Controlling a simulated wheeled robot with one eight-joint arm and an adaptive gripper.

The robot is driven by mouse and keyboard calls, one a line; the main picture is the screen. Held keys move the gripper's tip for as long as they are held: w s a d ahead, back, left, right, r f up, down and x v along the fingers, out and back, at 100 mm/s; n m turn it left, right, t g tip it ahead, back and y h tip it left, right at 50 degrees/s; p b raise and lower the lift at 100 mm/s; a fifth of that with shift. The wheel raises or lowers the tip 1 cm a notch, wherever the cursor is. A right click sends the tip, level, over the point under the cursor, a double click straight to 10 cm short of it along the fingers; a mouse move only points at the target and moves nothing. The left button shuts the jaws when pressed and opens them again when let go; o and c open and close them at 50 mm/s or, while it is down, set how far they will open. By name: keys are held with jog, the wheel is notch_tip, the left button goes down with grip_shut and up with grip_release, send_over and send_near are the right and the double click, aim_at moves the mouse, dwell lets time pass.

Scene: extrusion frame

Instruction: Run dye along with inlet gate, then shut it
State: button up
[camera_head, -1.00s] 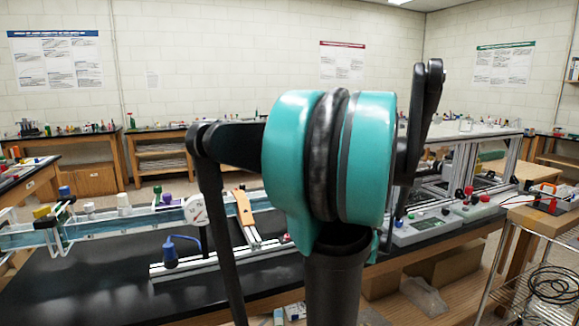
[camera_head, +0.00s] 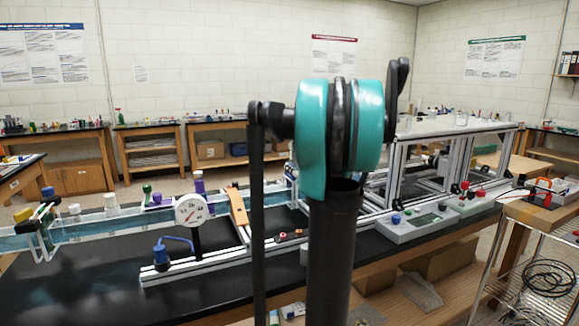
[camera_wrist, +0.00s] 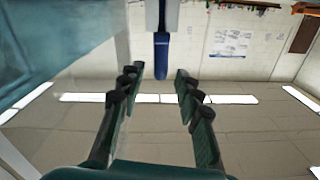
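A long clear flume channel (camera_head: 85,232) with bluish water runs along the black bench in the head view. A blue bottle-like part (camera_head: 161,256) with a blue tube sits in front. I cannot tell which part is the dye control or the inlet gate. My gripper (camera_wrist: 158,74) is open and empty in the wrist view. A blue bar-like part (camera_wrist: 162,52) on a pale mount shows beyond its fingertips, apart from them. The head view does not show the gripper.
A round dial gauge (camera_head: 190,210) and an orange sloped piece (camera_head: 238,206) stand by the flume. A grey control box (camera_head: 415,225) is at right. A wire cart (camera_head: 535,262) stands at the right front. My arm blocks the middle.

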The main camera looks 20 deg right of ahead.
jog(key=shift+w+a, duration=0.1)
jog(key=shift+w, duration=2.55)
jog(key=shift+c, duration=0.3)
grip_shut()
